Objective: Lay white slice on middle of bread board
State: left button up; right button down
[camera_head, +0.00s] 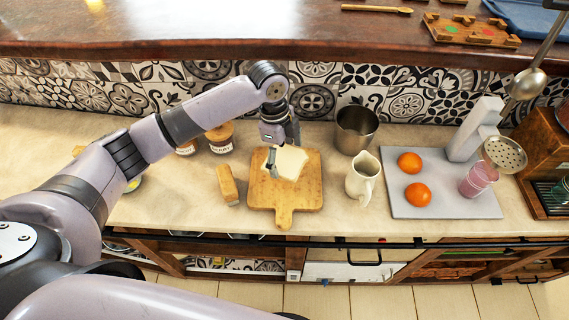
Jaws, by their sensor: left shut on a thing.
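The white slice (291,163) is a pale square piece with a darker edge, over the upper middle of the bread board. The bread board (285,196) is a wooden paddle shape with its handle toward the counter's front edge. My left gripper (273,160) comes down from above, shut on the white slice at its left side. I cannot tell whether the slice touches the board or is held just above it. My right gripper is not in view; a grey arm link of mine crosses the bottom left.
A brown loaf-like block (228,185) stands left of the board. Labelled jars (220,138) stand behind it. A metal cup (356,129) and a cream pitcher (363,177) are close on the right. A grey tray (440,205) holds two oranges (417,194) and a pink glass (478,178).

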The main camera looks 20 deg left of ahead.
aim_at(284, 168)
pick_arm(q)
jog(key=shift+f, duration=0.75)
notch_tip(284, 168, down, 4)
jog(key=shift+r+p, duration=0.25)
jog(key=shift+p, duration=0.15)
jog(key=shift+f, duration=0.25)
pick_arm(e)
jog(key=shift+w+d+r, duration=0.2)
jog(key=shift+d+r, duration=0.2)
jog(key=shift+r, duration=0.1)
pick_arm(q)
jog(key=shift+f, duration=0.15)
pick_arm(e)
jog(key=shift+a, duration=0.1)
pick_arm(q)
jog(key=o, duration=0.9)
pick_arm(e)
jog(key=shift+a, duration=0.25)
pick_arm(q)
jog(key=r, duration=0.4)
jog(key=a+r+b, duration=0.1)
jog(key=r, duration=0.3)
jog(key=r+b, duration=0.1)
jog(key=r, duration=0.3)
jog(key=shift+w+a+r, duration=0.1)
jog(key=shift+a, duration=0.25)
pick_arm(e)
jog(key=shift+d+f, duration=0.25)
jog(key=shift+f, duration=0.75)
